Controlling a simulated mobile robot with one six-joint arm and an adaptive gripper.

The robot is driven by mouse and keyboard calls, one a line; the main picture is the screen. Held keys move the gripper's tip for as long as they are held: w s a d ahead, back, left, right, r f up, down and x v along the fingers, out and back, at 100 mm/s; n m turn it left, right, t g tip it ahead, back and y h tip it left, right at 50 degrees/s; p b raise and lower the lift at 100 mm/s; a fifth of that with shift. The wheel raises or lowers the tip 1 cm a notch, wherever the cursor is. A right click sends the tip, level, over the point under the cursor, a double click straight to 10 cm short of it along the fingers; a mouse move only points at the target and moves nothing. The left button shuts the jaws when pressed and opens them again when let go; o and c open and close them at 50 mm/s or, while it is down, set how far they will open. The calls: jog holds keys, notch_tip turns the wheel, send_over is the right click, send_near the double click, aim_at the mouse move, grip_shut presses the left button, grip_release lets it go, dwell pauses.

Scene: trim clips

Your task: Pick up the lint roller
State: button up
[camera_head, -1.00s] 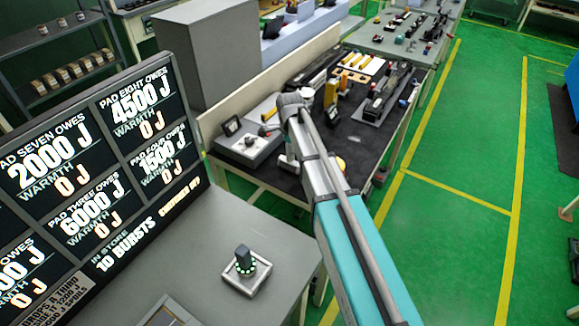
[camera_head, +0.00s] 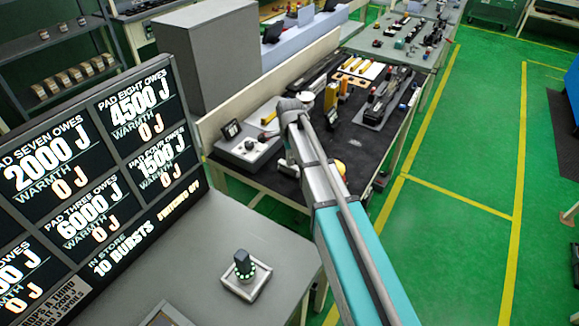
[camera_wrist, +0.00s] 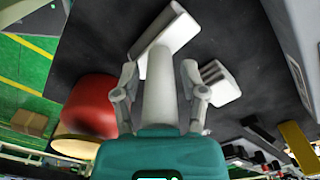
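In the wrist view, a pale grey-white roller-shaped object, which looks like the lint roller (camera_wrist: 160,88), lies on a dark mat. Its straight shaft runs up between my fingers, and a slanted pale piece (camera_wrist: 172,38) shows at its far end. My gripper (camera_wrist: 159,68) is open around the shaft, with one finger on each side and visible gaps. The near end of the shaft is hidden by my teal gripper body. In the head view my arm reaches over the near end of the dark-topped bench (camera_head: 352,140); my fingers are not clear there.
A red round thing with a tan rim (camera_wrist: 88,112) sits close left of my gripper. A pale ridged block (camera_wrist: 219,83) is close on the right. In the head view, a grey box with a knob (camera_head: 250,145) stands left of my arm. A green floor aisle is clear.

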grip_shut()
jog(key=shift+r, duration=0.15)
notch_tip(320, 180, up, 3)
jog(key=p, duration=0.3)
jog(key=s+d+r+p, duration=0.2)
jog(key=s+r+p, duration=0.7)
jog(key=s, duration=0.4)
jog(key=shift+s+d+r+p, duration=0.35)
jog(key=shift+d+p, duration=0.05)
jog(key=shift+p, duration=0.1)
